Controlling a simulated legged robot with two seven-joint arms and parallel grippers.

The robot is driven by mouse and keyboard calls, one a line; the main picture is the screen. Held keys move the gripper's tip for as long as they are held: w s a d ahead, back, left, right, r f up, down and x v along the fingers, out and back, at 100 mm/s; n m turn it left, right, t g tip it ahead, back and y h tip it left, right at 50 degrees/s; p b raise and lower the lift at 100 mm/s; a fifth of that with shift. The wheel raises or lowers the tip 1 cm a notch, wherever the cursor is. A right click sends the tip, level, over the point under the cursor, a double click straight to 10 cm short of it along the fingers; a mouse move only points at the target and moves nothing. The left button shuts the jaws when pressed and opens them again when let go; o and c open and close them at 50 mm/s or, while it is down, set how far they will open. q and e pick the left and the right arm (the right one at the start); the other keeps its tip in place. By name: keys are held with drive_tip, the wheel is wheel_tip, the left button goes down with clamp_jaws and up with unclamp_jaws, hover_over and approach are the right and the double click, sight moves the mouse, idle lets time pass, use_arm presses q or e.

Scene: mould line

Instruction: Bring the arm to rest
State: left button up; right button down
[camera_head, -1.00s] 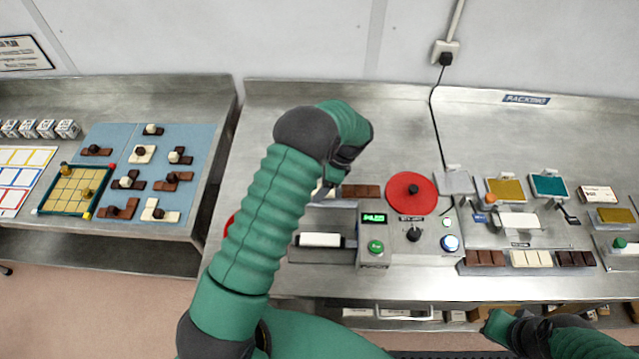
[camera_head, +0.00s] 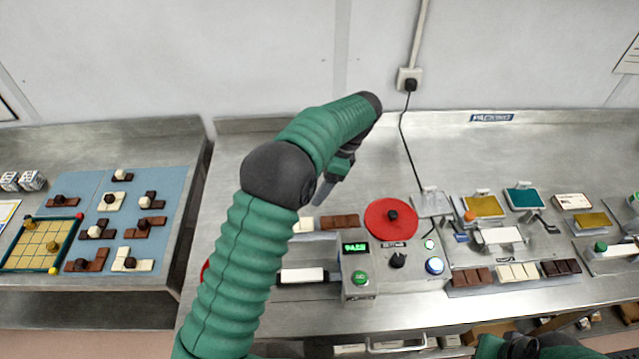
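My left arm comes in from the lower left and bends at a dark elbow over the middle bench. My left gripper (camera_head: 326,190) hangs below the far end of the arm, above the bench near a brown bar; its fingers are partly hidden and small, so I cannot tell whether it is open or shut. Nothing shows in it. My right arm shows only as a dark and green piece at the bottom right edge; I cannot make out its fingertips.
Under the arm is a machine with a green display (camera_head: 355,248), a green button (camera_head: 360,279) and a black knob (camera_head: 397,261). A red disc (camera_head: 391,218) lies behind it. Packing fixtures and chocolate bars (camera_head: 517,272) are at right. A blue mat (camera_head: 160,205) with chocolate pieces is at left.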

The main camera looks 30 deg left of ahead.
use_arm(q)
drive_tip(key=s+d+f+n+t+h, duration=0.1)
drive_tip(key=s+d+f+n, duration=0.1)
drive_tip(key=s+n, duration=0.2)
drive_tip(key=s+d+f+n+t+h+b, duration=0.1)
drive_tip(key=s+d+f+n+t, duration=0.1)
drive_tip(key=s, duration=0.7)
drive_tip(key=s+d+f+n+t+h, duration=0.2)
drive_tip(key=s+d+n, duration=0.2)
drive_tip(key=s, duration=0.3)
drive_tip(key=shift+s+d+f+n+b, duration=0.2)
drive_tip(key=shift+d+f+n+b, duration=0.1)
drive_tip(key=shift+n, duration=0.5)
